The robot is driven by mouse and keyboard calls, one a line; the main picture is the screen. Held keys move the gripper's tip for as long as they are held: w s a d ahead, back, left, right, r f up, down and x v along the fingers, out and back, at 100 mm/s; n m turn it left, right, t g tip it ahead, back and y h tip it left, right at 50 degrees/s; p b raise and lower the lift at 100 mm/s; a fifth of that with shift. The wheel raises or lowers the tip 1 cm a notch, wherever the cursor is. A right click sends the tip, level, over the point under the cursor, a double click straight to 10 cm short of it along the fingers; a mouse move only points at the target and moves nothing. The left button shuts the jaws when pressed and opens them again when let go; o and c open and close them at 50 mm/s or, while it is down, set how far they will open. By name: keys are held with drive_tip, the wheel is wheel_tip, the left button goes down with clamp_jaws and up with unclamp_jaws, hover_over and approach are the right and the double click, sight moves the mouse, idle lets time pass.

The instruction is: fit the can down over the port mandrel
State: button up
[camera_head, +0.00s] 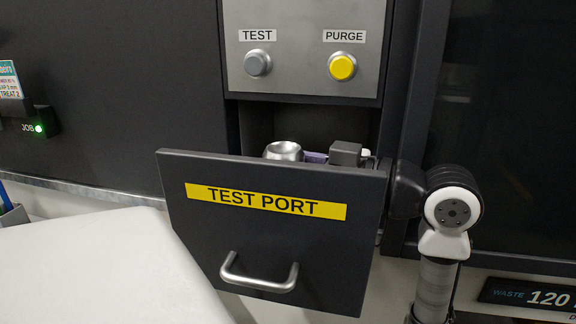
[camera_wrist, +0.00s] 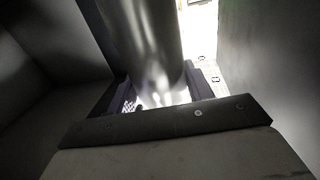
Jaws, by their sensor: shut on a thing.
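The silver can (camera_head: 284,150) shows only its top, above the edge of the open TEST PORT door (camera_head: 205,230). My gripper (camera_head: 314,157) is beside it on the right, mostly hidden behind the door. In the wrist view the can (camera_wrist: 140,42) is a tall metallic cylinder standing between the two dark purple fingers of my gripper (camera_wrist: 155,92), which is shut on it. The port mandrel cannot be made out in either view. Whether the can's lower end is around it or above it cannot be told.
Above the recess (camera_head: 310,124) is a steel panel with a grey TEST button (camera_head: 258,63) and a yellow PURGE button (camera_head: 342,67). The door with its handle (camera_head: 258,280) stands in front. Dark walls lie close on both sides in the wrist view.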

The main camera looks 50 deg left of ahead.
drive_tip(key=shift+f, duration=0.2)
drive_tip(key=o, duration=1)
drive_tip(key=b+v, duration=0.3)
drive_tip(key=v, duration=1.1)
drive_tip(key=shift+a, duration=0.1)
